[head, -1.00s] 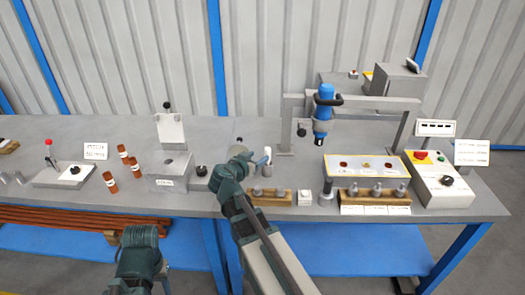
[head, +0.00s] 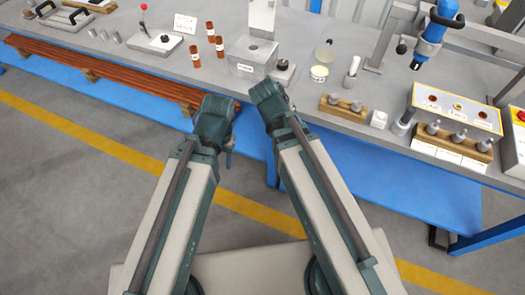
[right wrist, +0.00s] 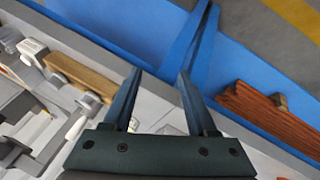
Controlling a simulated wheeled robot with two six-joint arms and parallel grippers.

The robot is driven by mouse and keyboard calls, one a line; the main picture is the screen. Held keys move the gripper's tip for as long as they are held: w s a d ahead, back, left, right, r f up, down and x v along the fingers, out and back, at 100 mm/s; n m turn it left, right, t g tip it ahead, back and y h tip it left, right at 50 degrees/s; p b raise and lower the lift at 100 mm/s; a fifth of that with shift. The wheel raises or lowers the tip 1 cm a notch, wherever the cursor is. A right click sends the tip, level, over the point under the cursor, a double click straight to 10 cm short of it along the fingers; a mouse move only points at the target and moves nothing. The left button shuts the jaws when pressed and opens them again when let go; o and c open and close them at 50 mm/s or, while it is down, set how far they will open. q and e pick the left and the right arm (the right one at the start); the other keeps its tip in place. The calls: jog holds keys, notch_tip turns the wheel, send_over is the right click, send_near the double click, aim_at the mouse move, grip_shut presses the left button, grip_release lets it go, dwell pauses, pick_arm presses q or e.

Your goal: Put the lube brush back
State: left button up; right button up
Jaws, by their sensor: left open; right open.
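A pale-handled upright piece (head: 354,67), seemingly the lube brush, stands in a small grey cup (head: 348,82) on the bench, right of a round tin (head: 319,74). My right gripper (right wrist: 157,72) is open in the right wrist view, with nothing between its fingers. In the head view my right wrist is at the bench's front edge, left of the cup and apart from it; its fingers are mostly hidden. My left gripper (head: 229,157) hangs in front of the bench, over the floor, open; its fingertips are small and partly hidden by the wrist.
A grey box (head: 252,60) and a dark-knobbed piece (head: 284,68) stand behind my right wrist. A wooden rack (head: 342,108) with metal pegs sits near the front edge. The floor before the bench is clear.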

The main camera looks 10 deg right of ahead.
jog(key=s+a+f+n+g+y, duration=0.2)
jog(key=s+a+n, duration=0.4)
jog(key=s+a, duration=0.3)
jog(key=shift+s+a+f+g+y, duration=0.25)
jog(key=shift+s+a+g+y, duration=0.1)
jog(key=shift+a+g+y, duration=0.35)
jog(key=shift+a, duration=0.1)
notch_tip(320, 180, up, 10)
jog(key=p, duration=1)
jog(key=shift+r, duration=0.2)
